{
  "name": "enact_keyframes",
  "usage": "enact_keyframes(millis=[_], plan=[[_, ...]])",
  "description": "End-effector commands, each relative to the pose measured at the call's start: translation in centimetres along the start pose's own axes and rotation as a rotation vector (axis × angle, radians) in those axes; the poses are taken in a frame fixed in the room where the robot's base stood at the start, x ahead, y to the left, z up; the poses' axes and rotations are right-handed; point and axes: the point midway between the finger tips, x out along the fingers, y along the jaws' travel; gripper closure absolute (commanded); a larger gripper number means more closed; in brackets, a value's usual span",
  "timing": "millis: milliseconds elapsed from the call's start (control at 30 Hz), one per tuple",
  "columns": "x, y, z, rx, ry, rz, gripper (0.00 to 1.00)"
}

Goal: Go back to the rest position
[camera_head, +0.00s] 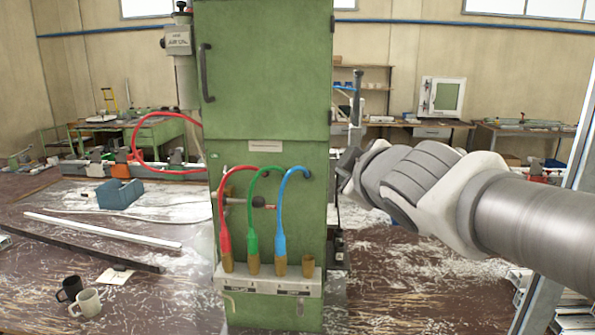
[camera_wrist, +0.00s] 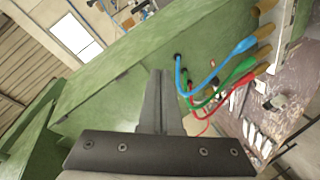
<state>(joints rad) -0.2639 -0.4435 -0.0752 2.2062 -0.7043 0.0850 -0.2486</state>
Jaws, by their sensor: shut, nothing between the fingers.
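My arm reaches in from the right in the head view. My gripper (camera_head: 347,170) is at its end, just right of the green cabinet (camera_head: 265,50), with its fingers small and partly hidden by my wrist. In the wrist view my gripper (camera_wrist: 157,75) shows its two dark fingers side by side, closed together with nothing between them. The fingers point toward the green cabinet (camera_wrist: 120,75). I cannot tell the exact gap between them and the cabinet.
The cabinet bears red (camera_head: 224,235), green (camera_head: 253,230) and blue (camera_head: 280,225) hoses in a grey holder (camera_head: 270,282). A blue box (camera_head: 120,194) and a metal bar (camera_head: 100,230) lie on the left, with two mugs (camera_head: 88,302) in front. A metal post (camera_head: 580,160) stands far right.

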Motion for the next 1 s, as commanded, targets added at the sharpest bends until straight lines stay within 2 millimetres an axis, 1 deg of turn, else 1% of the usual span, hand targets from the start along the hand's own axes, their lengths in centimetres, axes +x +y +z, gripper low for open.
enact_keyframes(millis=[33,67,100,167,200,267,300,333,400,500,600,700,1000], plan=[[-1.4,-0.7,3.1,0.107,-0.100,-0.011,1.00],[-2.1,-1.3,4.8,0.175,-0.159,-0.023,1.00],[-3.3,-2.4,6.9,0.264,-0.237,-0.039,1.00],[-5.2,-4.4,9.9,0.396,-0.350,-0.069,1.00],[-6.6,-5.9,11.5,0.481,-0.422,-0.090,1.00],[-8.6,-8.3,13.5,0.601,-0.521,-0.125,1.00],[-9.9,-9.8,14.6,0.674,-0.580,-0.147,1.00],[-10.8,-10.9,15.1,0.723,-0.620,-0.165,1.00],[-12.6,-13.2,16.1,0.821,-0.699,-0.203,1.00],[-14.5,-15.6,16.7,0.917,-0.774,-0.244,1.00],[-15.4,-16.8,16.8,0.963,-0.812,-0.267,1.00],[-15.6,-17.1,16.9,0.976,-0.822,-0.274,1.00],[-15.6,-17.0,16.8,0.972,-0.820,-0.273,1.00]])
